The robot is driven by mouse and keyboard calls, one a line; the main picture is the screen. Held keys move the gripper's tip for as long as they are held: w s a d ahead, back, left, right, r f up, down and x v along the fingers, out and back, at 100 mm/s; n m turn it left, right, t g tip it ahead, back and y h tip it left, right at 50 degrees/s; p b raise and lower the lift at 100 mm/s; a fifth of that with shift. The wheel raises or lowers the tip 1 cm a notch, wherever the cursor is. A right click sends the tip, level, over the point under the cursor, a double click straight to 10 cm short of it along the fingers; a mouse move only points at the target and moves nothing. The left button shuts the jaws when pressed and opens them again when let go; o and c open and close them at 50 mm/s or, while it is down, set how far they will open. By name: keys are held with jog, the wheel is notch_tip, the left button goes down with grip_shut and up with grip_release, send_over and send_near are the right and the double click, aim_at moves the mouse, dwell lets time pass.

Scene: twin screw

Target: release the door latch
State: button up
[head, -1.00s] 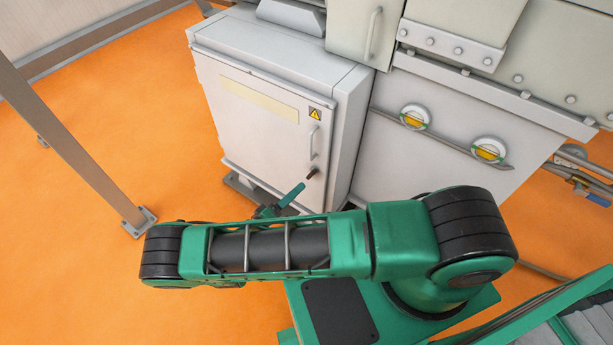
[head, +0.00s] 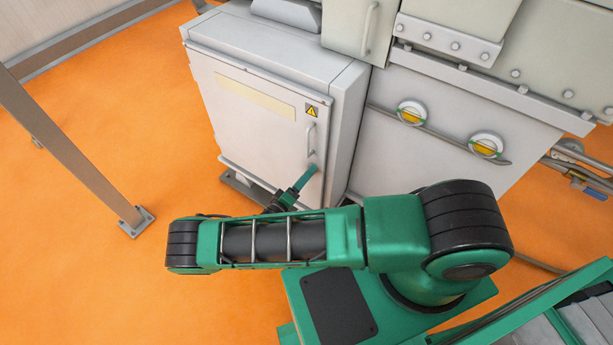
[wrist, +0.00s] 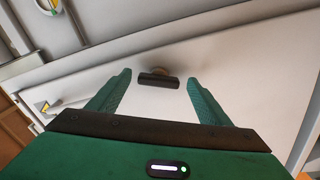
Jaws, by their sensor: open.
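The door latch (wrist: 158,79) is a short dark handle on a brownish round base. It sticks out from the pale cabinet door (head: 235,130). In the wrist view it lies between the two green fingers of my gripper (wrist: 159,77), near their tips, with a visible gap on each side. The fingers are apart and hold nothing. The door looks closed.
A yellow warning sign (head: 312,110) sits above the pull handle. To the right is a larger machine panel with two round yellow-and-white fittings (head: 411,112) and a rod. A grey post (head: 75,150) stands at left. The orange floor between post and cabinet is clear.

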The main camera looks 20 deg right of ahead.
jog(key=shift+w+d, duration=0.25)
jog(key=shift+d, duration=0.1)
jog(key=c, duration=1)
jog(key=shift+c, duration=0.2)
jog(key=shift+n, duration=0.3)
jog(key=n, duration=0.4)
jog(key=o, duration=1)
